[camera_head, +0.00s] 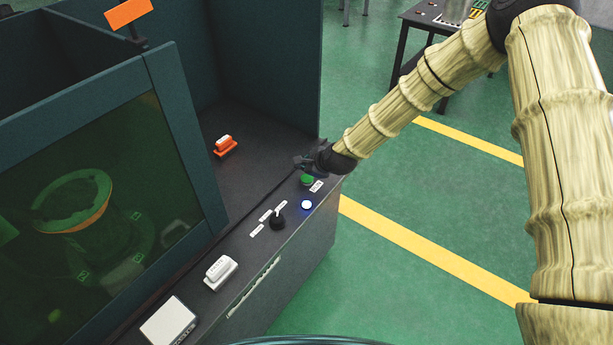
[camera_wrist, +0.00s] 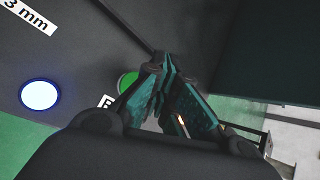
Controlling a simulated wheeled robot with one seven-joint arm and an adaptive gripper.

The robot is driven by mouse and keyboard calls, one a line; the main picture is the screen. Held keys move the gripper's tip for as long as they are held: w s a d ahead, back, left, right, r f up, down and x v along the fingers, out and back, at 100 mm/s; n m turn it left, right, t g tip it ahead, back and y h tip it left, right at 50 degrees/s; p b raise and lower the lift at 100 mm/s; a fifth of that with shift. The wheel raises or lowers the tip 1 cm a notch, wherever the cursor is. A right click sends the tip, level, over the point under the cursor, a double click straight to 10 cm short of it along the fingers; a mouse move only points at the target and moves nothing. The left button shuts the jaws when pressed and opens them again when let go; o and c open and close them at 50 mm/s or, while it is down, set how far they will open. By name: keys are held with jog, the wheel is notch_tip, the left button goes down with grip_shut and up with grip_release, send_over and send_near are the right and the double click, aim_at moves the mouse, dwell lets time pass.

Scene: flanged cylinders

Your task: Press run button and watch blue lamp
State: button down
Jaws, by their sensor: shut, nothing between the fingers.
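The green run button (camera_head: 307,180) sits near the right end of the machine's dark front ledge; it also shows in the wrist view (camera_wrist: 126,82), partly hidden by my fingers. The round blue lamp (camera_head: 306,204) is just in front of it and glows bright blue-white. In the wrist view the lamp (camera_wrist: 40,94) shows a white face with a blue rim. My gripper (camera_head: 303,163) is shut and empty, its tips right by the button. In the wrist view my gripper (camera_wrist: 164,66) overlaps the button's right side. I cannot tell whether the tips touch it.
A black knob (camera_head: 277,221), a white switch block (camera_head: 221,271) and a white box (camera_head: 168,322) line the ledge. An orange-and-white block (camera_head: 225,146) lies farther back. The dark tinted door (camera_head: 110,190) stands at left. Open green floor (camera_head: 420,220) lies to the right.

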aim_at(304, 179)
jog(key=shift+r+p, duration=0.8)
jog(key=shift+r, duration=1)
dwell(5.7)
